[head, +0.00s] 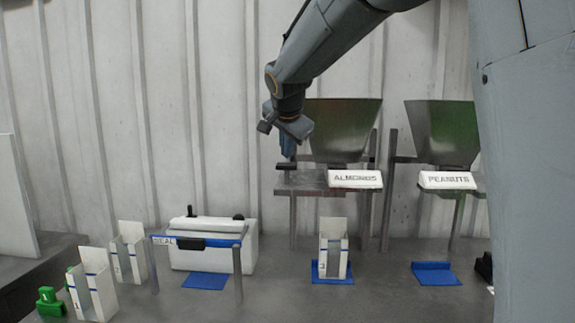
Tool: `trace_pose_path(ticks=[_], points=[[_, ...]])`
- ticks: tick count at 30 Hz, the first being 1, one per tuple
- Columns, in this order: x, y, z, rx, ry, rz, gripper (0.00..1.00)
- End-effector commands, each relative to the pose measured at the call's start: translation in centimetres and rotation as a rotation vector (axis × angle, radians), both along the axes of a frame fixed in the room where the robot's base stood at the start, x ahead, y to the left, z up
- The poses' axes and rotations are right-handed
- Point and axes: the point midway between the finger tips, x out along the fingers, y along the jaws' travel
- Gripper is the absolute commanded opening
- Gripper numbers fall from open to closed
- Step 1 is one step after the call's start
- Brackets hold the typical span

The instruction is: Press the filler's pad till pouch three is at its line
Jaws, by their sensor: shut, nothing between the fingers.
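My gripper (288,156) is shut and empty, pointing down, with its blue fingertips at a small black pad (284,167) on the left of the filler marked ALMONDS (341,126). I cannot tell whether they touch it. A white pouch (333,262) with a blue line stands upright below this filler on a blue mat (320,280). Its number is too small to read, and the fill inside is hidden. Two more white pouches with blue lines stand at the left, one in front (97,300) and one behind (130,262).
A second filler marked PEANUTS (447,181) stands at the right above an empty blue mat (434,274). A white sealer (212,259) with a blue SEAL bar (222,241) stands left of centre.

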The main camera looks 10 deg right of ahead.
Motion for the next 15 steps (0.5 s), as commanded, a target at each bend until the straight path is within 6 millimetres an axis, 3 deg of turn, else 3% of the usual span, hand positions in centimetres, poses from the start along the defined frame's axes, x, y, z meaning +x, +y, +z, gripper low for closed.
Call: trace_pose_path(ticks=[15], points=[[0.0,0.0,3.9,0.001,0.000,-0.001,0.00]])
